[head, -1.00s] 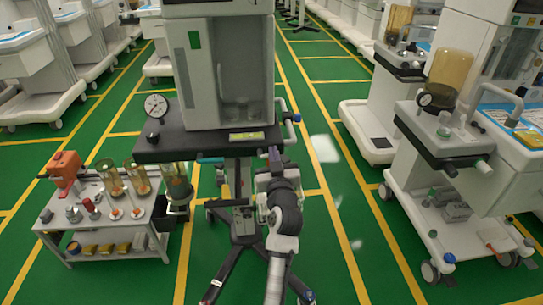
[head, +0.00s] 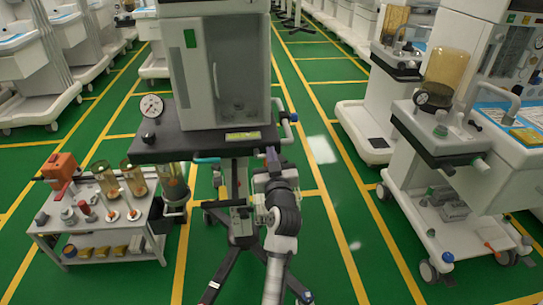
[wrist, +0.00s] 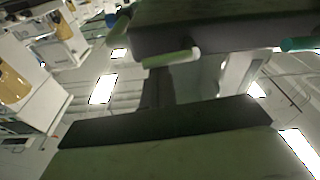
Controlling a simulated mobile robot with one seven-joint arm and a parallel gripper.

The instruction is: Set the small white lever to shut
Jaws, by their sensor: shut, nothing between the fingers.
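A small whitish lever (wrist: 172,58) sticks out along the lower front edge of a dark shelf (wrist: 225,28) in the wrist view, lying nearly level with a slight tilt. I cannot make it out in the head view, where my gripper and arm cover that part of the shelf edge. My gripper (head: 272,154) is at the front right of the dark shelf (head: 165,147), close to its edge. Its fingers look shut and empty. I cannot tell whether it touches the lever. The lever's set position is not clear.
A teal lever (head: 207,160) sits on the shelf's front edge, left of my gripper. A pressure gauge (head: 151,106) stands on the shelf. A low trolley (head: 95,238) with jars is at left; a white cart (head: 460,225) is at right.

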